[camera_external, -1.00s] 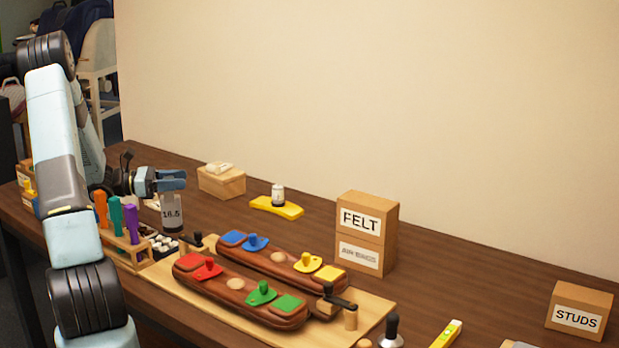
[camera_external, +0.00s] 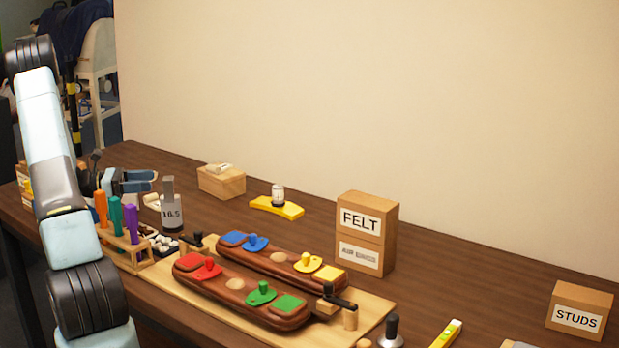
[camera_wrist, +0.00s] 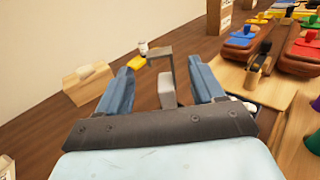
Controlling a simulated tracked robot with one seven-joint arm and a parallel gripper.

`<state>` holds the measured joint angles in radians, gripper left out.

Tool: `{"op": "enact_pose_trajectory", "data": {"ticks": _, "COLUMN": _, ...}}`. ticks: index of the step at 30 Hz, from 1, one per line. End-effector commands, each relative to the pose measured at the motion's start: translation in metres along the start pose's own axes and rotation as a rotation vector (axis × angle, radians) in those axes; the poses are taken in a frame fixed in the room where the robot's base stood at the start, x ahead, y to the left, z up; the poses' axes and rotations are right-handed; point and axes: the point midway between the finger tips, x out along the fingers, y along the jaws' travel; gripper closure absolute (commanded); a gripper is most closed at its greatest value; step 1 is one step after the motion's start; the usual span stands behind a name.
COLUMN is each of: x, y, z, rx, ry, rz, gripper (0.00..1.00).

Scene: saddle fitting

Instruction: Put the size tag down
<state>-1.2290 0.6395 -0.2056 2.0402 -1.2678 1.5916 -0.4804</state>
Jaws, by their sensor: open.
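The size tag (camera_external: 171,213) is a grey upright piece marked 16.5 with a narrower post on top. It stands on the table behind the rack of coloured handles, next to the small tray of white pieces. In the wrist view the tag (camera_wrist: 166,88) shows ahead, between and beyond the fingers. My gripper (camera_external: 155,182) is open and empty, just left of the tag's post and apart from it in the external view. In the wrist view my gripper's blue fingers (camera_wrist: 160,80) are spread wide.
A wooden rack (camera_external: 128,255) holds orange, teal and purple handles. The red-brown saddle bars (camera_external: 240,290) lie on a pale board to the right. A wooden block (camera_external: 221,183), a yellow piece (camera_external: 277,208) and the FELT box (camera_external: 367,230) stand behind. Bare table lies between FELT and STUDS (camera_external: 579,310).

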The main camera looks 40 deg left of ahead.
Motion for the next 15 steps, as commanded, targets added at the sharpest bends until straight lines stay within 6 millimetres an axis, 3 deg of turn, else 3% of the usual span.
{"op": "enact_pose_trajectory", "data": {"ticks": 6, "x": -0.025, "y": 0.0, "z": 0.0, "rx": 0.0, "ry": 0.0, "rz": 0.001, "gripper": 0.32}}
{"op": "enact_pose_trajectory", "data": {"ticks": 15, "x": -0.031, "y": 0.0, "z": 0.0, "rx": 0.0, "ry": 0.0, "rz": 0.0, "gripper": 0.32}}
